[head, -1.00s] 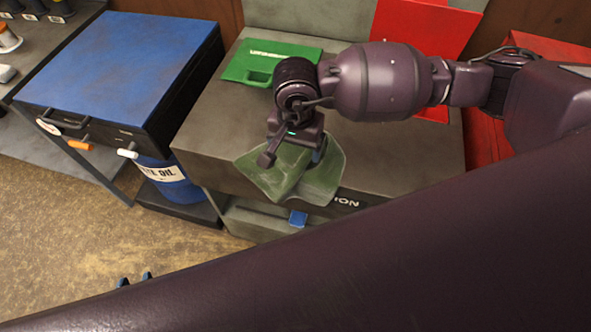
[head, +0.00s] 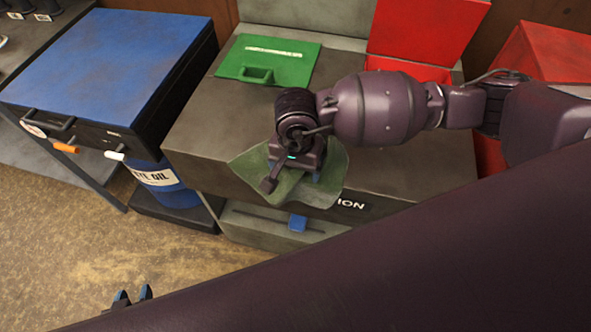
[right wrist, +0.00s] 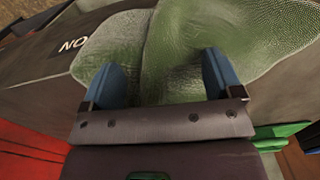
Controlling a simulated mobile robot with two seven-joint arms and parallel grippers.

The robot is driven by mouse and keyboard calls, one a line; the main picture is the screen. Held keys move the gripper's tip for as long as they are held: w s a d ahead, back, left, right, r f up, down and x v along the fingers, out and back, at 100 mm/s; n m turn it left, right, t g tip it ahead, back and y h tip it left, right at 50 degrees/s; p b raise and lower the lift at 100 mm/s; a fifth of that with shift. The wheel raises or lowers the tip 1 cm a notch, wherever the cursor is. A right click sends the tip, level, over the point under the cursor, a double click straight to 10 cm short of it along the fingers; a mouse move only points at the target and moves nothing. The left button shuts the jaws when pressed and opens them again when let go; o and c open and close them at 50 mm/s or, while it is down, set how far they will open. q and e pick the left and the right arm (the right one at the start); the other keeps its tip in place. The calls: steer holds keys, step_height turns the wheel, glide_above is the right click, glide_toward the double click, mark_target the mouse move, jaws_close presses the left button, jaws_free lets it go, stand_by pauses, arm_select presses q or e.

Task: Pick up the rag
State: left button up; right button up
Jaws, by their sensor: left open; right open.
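The rag (head: 328,182) is a green, creased cloth draped over the front edge of a grey cabinet top. It also fills much of the right wrist view (right wrist: 170,55). My right gripper (head: 292,182) is over the rag and hides its middle. In the right wrist view the blue fingers of my right gripper (right wrist: 165,75) are wide apart, with rag cloth between and beyond them. I cannot tell whether the fingertips touch it. My left gripper (head: 132,296) shows only its fingertips, apart, low over the floor at lower left, far from the rag.
A green tray-like item (head: 268,60) with a handle lies on the grey cabinet (head: 220,120) behind the rag. A red open box (head: 425,35) stands behind. A blue-topped cabinet (head: 115,55) and an oil drum (head: 165,182) stand left.

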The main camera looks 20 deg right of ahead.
arm_select(q)
steer(key=shift+s+f, duration=0.15)
steer(key=shift+f, duration=0.05)
arm_select(e)
steer(key=shift+f, duration=0.1)
steer(key=shift+f, duration=0.25)
arm_select(q)
steer(key=shift+s+f, duration=0.1)
steer(key=shift+f, duration=0.05)
arm_select(e)
jaws_close()
stand_by(0.6)
arm_select(q)
step_height(320, 180, up, 8)
steer(key=w+p, duration=0.2)
steer(key=p, duration=0.3)
steer(key=shift+t+p, duration=0.3)
steer(key=shift+t, duration=0.1)
arm_select(e)
step_height(320, 180, up, 12)
steer(key=shift+w+d, duration=0.1)
